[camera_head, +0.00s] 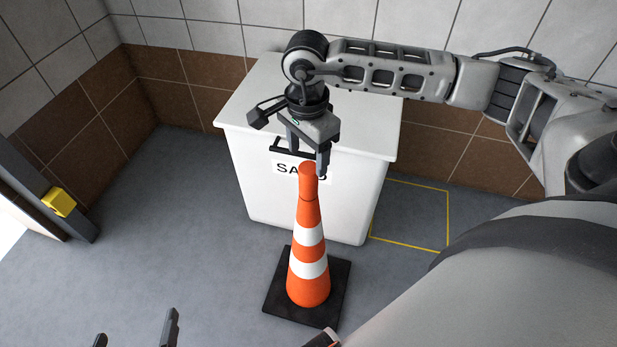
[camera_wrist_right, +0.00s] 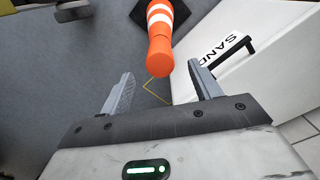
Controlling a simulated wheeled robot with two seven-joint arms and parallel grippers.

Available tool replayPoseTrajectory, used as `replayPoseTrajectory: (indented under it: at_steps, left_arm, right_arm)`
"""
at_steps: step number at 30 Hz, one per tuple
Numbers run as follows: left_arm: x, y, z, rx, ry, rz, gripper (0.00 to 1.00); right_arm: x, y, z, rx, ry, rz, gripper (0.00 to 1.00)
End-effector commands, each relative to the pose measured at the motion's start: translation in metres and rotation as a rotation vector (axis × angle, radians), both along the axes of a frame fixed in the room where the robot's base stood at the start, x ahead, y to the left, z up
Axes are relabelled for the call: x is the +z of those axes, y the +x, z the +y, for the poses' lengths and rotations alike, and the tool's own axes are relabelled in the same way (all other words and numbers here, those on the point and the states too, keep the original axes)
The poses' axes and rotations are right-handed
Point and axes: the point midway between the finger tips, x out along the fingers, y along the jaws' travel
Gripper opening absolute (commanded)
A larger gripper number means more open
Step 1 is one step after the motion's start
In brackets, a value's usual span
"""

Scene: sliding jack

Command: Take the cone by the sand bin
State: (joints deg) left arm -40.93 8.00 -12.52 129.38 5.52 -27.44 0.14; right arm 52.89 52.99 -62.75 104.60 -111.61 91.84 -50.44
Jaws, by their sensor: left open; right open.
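An orange cone with white bands (camera_head: 308,250) stands upright on its black square base in front of the white sand bin (camera_head: 245,175). My right gripper (camera_head: 308,160) is open just above the cone's tip, and the tip partly overlaps its fingers in the head view. In the right wrist view, the cone (camera_wrist_right: 160,45) points toward the gap between the open fingers of my right gripper (camera_wrist_right: 163,92); nothing is held. My left gripper (camera_head: 138,335) shows only as finger ends at the bottom edge, apart and empty.
The bin has a dark handle (camera_head: 290,147) and a "SAND" label, and stands near the tiled wall. A yellow outline (camera_head: 449,215) marks the floor right of the bin. A yellow box (camera_head: 59,202) sits on a post at left. Grey floor left of the cone is clear.

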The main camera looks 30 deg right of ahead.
Motion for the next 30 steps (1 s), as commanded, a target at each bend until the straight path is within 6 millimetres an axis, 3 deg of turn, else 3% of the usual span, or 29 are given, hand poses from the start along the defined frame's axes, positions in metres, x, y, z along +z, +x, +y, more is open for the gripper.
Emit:
replayPoseTrajectory:
  at_steps: [5, 13, 22, 23, 27, 30]
  left_arm:
    - [0.000, 0.000, 0.000, 0.000, 0.000, 0.000, 1.00]
    - [-0.001, 0.000, 0.000, 0.000, 0.001, 0.000, 1.00]
    - [-0.001, 0.000, 0.000, -0.002, 0.001, 0.000, 1.00]
    - [-0.001, 0.000, 0.000, -0.002, 0.001, 0.000, 1.00]
    - [-0.001, 0.000, 0.000, -0.002, 0.002, -0.001, 1.00]
    - [-0.001, 0.000, 0.000, -0.002, 0.002, -0.001, 1.00]
  right_arm:
    - [-0.012, -0.001, -0.001, 0.000, 0.001, 0.002, 0.63]
    - [-0.050, 0.000, -0.004, 0.000, 0.002, 0.001, 0.63]
    - [-0.056, 0.000, -0.004, 0.001, 0.003, -0.001, 0.63]
    - [-0.056, 0.000, -0.004, 0.001, 0.003, -0.001, 0.60]
    - [-0.056, 0.000, -0.004, 0.000, 0.002, -0.001, 0.21]
    - [-0.056, 0.000, -0.004, 0.000, 0.002, -0.001, 0.00]
